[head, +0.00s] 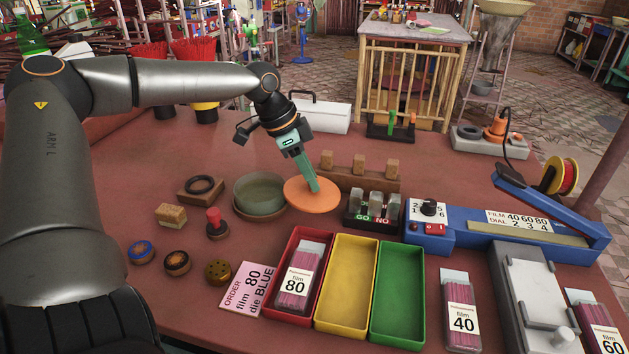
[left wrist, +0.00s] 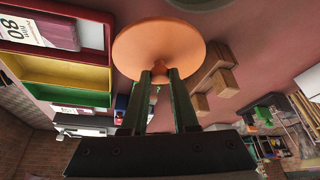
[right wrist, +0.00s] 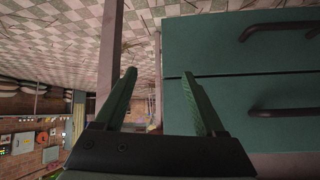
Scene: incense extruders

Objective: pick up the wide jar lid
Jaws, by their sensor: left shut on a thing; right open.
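The wide jar lid (head: 312,200) is an orange disc at the middle of the table in the head view, just right of the open round green jar (head: 260,193). My left gripper (head: 312,186) comes down on it from above, shut on its centre. In the left wrist view the lid (left wrist: 150,42) fills the top middle, and the fingers (left wrist: 160,78) close on the small knob at its centre. I cannot tell whether the lid touches the table. My right gripper (right wrist: 160,85) is open and empty, facing a green drawer cabinet.
A wooden block rack (head: 358,178) stands close behind the lid, and a GO/NO gauge holder (head: 373,208) is to its right. Red, yellow (head: 347,285) and green trays lie in front. A black ring on a wood block (head: 200,188) and several small dies lie left.

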